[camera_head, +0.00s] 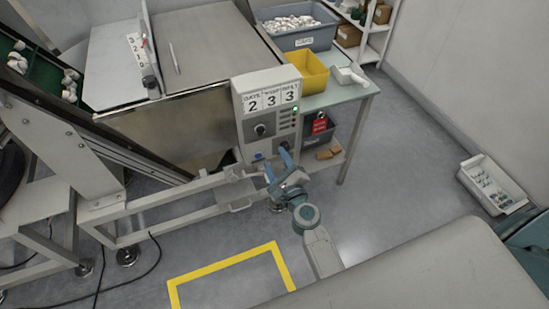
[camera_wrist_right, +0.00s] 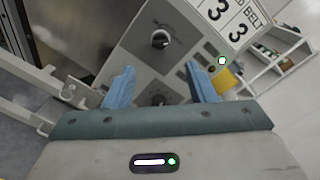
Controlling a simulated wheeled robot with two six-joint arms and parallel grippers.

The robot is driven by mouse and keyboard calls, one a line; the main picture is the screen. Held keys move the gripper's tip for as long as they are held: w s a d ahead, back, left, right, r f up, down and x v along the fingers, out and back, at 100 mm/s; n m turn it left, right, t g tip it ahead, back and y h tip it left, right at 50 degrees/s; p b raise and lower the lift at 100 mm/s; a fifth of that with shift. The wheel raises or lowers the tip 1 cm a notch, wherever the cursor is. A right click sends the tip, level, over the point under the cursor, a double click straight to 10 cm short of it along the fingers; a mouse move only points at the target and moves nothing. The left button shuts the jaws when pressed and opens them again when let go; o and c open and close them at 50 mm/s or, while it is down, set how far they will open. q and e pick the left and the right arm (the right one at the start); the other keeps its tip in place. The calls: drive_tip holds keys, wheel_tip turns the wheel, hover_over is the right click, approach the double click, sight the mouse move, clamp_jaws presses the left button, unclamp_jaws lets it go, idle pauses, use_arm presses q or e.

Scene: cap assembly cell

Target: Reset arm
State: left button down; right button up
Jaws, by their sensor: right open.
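The grey control panel (camera_head: 264,112) stands on the machine's front corner with number cards 2, 3, 3. It also fills the middle of the right wrist view (camera_wrist_right: 185,62). My right gripper (camera_head: 277,161) is open in front of the panel's lower part. In the wrist view its blue fingers (camera_wrist_right: 159,68) stand apart with no object held. A dark knob (camera_wrist_right: 160,39) lies beyond the fingertips. A second dark control (camera_wrist_right: 157,99) shows between the fingers; contact cannot be told. My left gripper is not in view.
A pale rail frame (camera_head: 160,203) with a small tray (camera_head: 238,195) runs left of my gripper. A side table (camera_head: 340,92) holds a yellow bin (camera_head: 307,72). A white crate (camera_head: 493,185) lies at right. The floor between is clear, with yellow marking (camera_head: 225,263).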

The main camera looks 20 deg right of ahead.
idle(0.4)
drive_tip(key=s+d+f+n+g, duration=0.1)
drive_tip(key=s+f+n+g, duration=0.3)
drive_tip(key=f, duration=0.7)
drive_tip(key=s+f+n+g, duration=0.1)
drive_tip(key=s+f+n, duration=0.4)
drive_tip(key=f, duration=0.6)
drive_tip(key=s+d+f+n+g, duration=0.1)
drive_tip(key=s+f+n+g, duration=0.3)
drive_tip(key=f, duration=0.6)
drive_tip(key=s+d+f+n+g, duration=0.2)
drive_tip(key=s+f, duration=0.4)
drive_tip(key=s, duration=0.5)
drive_tip(key=s+d+f+n+g+h, duration=0.1)
drive_tip(key=s+d+f+n+g, duration=0.2)
drive_tip(key=s+f+n, duration=0.3)
drive_tip(key=s+d+f+n+g, duration=0.2)
drive_tip(key=s+d+f+n, duration=0.2)
drive_tip(key=s, duration=1.2)
wheel_tip(320, 180, down, 3)
drive_tip(key=shift+s+d+r+n+g, duration=0.2)
drive_tip(key=shift+d+n+g, duration=0.2)
drive_tip(key=shift+n, duration=0.7)
